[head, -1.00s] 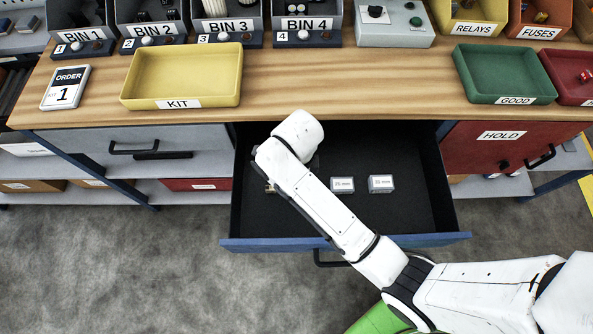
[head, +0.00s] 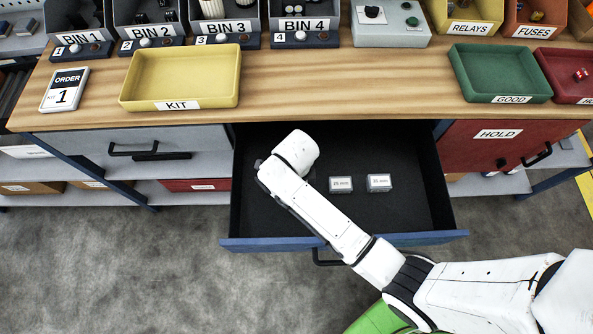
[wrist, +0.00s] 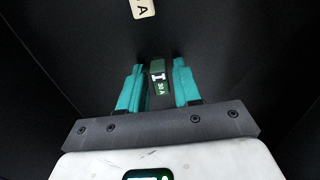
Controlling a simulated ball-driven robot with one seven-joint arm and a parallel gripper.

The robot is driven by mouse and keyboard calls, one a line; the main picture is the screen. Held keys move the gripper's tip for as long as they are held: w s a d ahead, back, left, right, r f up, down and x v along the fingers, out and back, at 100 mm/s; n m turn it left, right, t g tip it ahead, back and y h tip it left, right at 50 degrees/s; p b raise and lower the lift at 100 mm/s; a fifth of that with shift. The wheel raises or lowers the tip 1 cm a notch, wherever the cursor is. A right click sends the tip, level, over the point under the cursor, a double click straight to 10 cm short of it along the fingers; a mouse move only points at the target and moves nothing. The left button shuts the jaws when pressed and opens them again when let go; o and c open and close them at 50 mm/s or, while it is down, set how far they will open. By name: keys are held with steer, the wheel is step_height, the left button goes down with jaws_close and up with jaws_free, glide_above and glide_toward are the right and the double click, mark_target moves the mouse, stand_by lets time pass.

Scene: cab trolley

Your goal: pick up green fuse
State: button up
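The green fuse (wrist: 158,82), marked 30 A, stands between my gripper's two teal fingers in the wrist view. My gripper (wrist: 159,72) is open around it, with a narrow dark gap on each side. The fuse is over or on the black floor of the open drawer (head: 410,215); I cannot tell if it touches the floor. In the head view my white wrist hides the fuse and the fingers.
A beige piece (wrist: 143,8) marked A lies ahead of the fingers. The yellow kit tray (head: 180,75) and green good tray (head: 500,72) stand on the bench above.

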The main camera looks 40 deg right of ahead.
jaws_close()
steer(key=shift+r, duration=0.1)
